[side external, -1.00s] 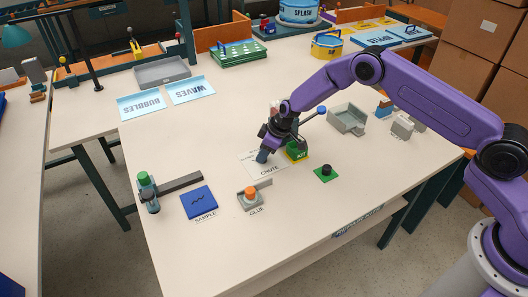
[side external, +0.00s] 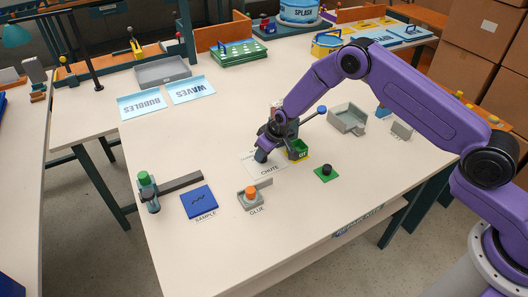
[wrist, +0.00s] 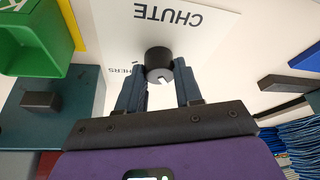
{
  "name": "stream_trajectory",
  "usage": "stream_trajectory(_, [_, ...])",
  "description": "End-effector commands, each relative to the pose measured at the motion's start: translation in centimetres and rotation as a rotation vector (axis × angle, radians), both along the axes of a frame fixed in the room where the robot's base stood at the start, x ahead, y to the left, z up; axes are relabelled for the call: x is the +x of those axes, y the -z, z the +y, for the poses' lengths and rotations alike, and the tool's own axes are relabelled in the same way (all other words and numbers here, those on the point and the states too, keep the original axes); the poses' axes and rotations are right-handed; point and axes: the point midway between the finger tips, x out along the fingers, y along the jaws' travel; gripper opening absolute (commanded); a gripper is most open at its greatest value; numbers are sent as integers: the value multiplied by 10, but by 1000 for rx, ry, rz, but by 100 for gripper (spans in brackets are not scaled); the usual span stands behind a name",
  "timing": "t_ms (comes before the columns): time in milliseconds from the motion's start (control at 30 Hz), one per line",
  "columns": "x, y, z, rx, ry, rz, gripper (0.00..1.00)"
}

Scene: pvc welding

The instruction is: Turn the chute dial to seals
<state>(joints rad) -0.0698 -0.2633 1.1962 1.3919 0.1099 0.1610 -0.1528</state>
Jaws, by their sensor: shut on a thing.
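The chute dial (wrist: 159,62) is a black round knob with a white pointer mark, on a white card (wrist: 205,35) printed CHUTE. In the wrist view the fingers of my gripper (wrist: 158,82) stand on either side of the knob, shut on it. The letters "HERS" show beside the left finger; other card markings are hidden or out of view, and I cannot read "seals". In the side external view my gripper (side external: 263,154) points down at the card (side external: 250,168), and the knob is hidden behind the fingers.
A green kit bin (side external: 298,149) stands close to the right of my gripper; it also shows in the wrist view (wrist: 38,40). A black button on a green base (side external: 326,173), a grey tray (side external: 347,119) and the glue holder (side external: 250,196) are nearby.

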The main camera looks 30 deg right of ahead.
Motion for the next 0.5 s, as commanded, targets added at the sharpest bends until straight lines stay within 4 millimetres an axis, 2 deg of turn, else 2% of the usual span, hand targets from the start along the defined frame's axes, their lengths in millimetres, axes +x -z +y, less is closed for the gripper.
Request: stream_trajectory(500, [-2,0,3,-3,278,3,4])
